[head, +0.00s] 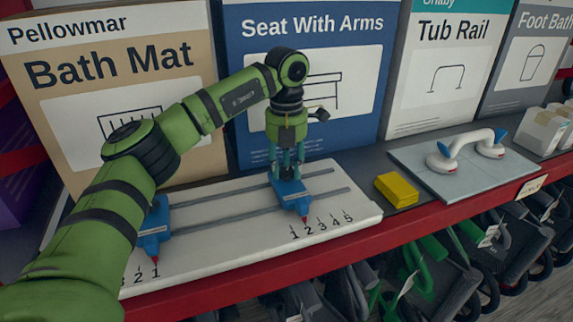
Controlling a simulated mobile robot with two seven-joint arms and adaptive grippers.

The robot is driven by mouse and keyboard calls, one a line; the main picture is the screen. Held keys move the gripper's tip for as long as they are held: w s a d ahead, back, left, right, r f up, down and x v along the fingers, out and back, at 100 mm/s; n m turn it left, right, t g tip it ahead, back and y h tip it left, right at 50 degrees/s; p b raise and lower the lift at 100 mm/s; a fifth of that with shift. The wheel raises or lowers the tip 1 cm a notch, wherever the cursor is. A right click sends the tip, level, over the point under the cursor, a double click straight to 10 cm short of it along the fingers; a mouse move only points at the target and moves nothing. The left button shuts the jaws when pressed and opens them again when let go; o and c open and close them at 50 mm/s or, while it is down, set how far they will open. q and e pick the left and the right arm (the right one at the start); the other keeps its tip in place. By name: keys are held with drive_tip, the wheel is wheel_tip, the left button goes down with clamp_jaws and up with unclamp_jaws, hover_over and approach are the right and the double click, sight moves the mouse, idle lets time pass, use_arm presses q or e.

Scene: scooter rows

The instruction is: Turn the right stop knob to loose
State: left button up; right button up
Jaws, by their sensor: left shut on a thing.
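The right stop (291,198) is a blue block with a red pointer, sitting across two grey rails on a white board (370,213). Its pointer is near the 1 and 2 marks of the right scale. My left gripper (287,172) comes down from above and is shut on the top of the right stop, where the knob is. The fingers hide the knob, so its loose or tight setting cannot be read. The left stop (153,235), also blue, is near the 1 of the left scale, partly behind my left arm. My right gripper is not in view.
A yellow block (397,189) lies right of the board. Beyond it, a white grab handle (470,145) is on a grey panel (430,178). Tall boxes, including Bath Mat (105,75) and Seat With Arms (310,25), line the back. Scooters stand below the red shelf edge (420,225).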

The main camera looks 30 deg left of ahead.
sight(286, 171)
use_arm(q)
drive_tip(key=o, duration=1.1)
drive_tip(key=shift+f, duration=0.15)
drive_tip(key=shift+c, duration=0.2)
drive_tip(key=shift+o, duration=0.4)
drive_tip(key=shift+a, duration=0.1)
wheel_tip(286, 171, up, 12)
drive_tip(key=shift+w, duration=0.1)
